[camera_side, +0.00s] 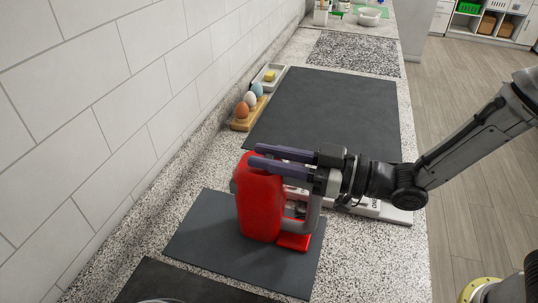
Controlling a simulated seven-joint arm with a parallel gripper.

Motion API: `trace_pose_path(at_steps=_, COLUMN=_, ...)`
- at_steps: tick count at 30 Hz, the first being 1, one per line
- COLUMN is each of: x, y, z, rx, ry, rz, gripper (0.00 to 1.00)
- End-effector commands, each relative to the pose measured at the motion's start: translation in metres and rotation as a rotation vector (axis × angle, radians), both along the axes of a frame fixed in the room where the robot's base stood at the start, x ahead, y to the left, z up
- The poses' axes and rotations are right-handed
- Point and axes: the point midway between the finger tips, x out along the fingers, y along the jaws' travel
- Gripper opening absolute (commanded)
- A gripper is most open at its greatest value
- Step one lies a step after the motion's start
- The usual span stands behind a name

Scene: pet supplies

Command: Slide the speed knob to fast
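A white panel (394,214) with dark lettering lies on the counter, mostly behind my gripper and a red jug-like appliance. I cannot read its lettering, and I cannot make out a speed knob on it. My gripper (253,156) points left, with its two long purple-grey fingers apart and nothing visible held between them. The fingers cross in front of the top of the red appliance (261,208). I cannot tell whether they touch it. The appliance stands upright, with a grey handle and red foot on its right.
The red appliance stands on a dark mat (200,236). A larger dark mat (335,105) lies beyond the panel. A wooden holder (240,124) with several eggs and a tray with a yellow block (269,75) sit by the tiled wall. The counter's right edge drops to the floor.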

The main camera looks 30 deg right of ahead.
Motion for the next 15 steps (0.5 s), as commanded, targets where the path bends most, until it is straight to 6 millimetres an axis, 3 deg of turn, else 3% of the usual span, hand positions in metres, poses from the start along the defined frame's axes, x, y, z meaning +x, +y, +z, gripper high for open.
trace_pose_path(at_steps=1, x=-0.0002, y=0.0001, z=0.0, rx=0.0, ry=0.0, rz=0.001, gripper=0.12)
trace_pose_path(at_steps=3, x=-0.0002, y=0.0001, z=0.0, rx=0.0, ry=0.0, rz=0.001, gripper=0.0)
trace_pose_path(at_steps=15, x=-0.0004, y=0.0001, z=-0.0001, rx=0.0, ry=0.0, rz=0.001, gripper=0.0)
